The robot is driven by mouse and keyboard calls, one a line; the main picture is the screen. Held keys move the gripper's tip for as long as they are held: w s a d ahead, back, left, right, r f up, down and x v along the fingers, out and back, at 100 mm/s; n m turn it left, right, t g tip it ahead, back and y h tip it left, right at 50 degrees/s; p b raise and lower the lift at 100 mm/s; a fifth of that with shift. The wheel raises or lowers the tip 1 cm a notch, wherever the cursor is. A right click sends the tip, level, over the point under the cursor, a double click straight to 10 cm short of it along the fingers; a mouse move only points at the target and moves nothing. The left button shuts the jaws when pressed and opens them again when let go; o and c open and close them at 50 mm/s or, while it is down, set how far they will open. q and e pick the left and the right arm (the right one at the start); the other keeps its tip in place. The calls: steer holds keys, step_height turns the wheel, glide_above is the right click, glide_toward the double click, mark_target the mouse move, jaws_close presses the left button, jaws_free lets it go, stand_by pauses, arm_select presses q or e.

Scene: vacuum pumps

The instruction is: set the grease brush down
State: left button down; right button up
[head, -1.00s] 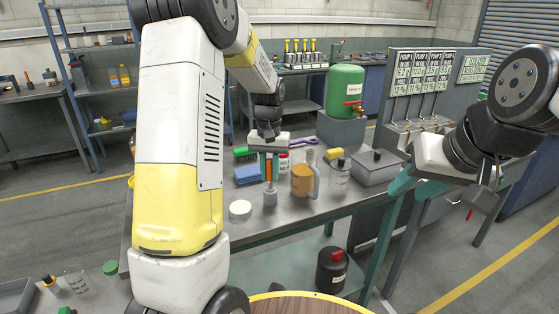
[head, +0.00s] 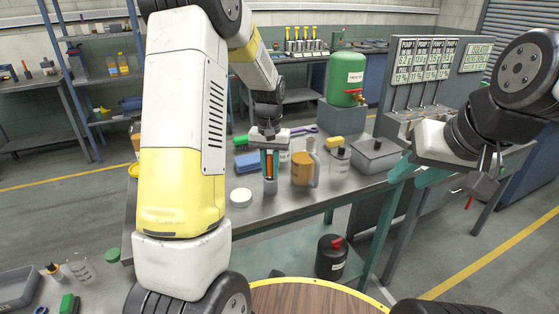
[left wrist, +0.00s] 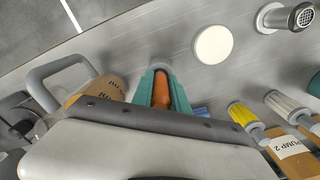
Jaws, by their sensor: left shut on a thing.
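The grease brush (head: 269,168) is upright at the table, its orange handle between the teal fingers of my left gripper (head: 268,158). The handle also shows in the left wrist view (left wrist: 161,92), shut between the fingers (left wrist: 163,88). The brush's grey lower end (head: 270,187) is at or just above the metal table top (head: 300,202); I cannot tell whether it touches. My right gripper (head: 416,176) hangs at the right, near the table's right end, its teal fingers apart and empty.
A white disc (head: 240,197) lies left of the brush. An amber jar (head: 302,168) with a grey handle stands close at its right. A blue block (head: 247,162) is behind left. The table's front strip is clear.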

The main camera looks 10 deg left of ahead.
mark_target(270, 155)
arm_select(q)
steer(key=shift+f, duration=0.15)
steer(key=c, duration=1.2)
jaws_free()
step_height(270, 155, up, 8)
steer(key=shift+f, duration=0.1)
jaws_close()
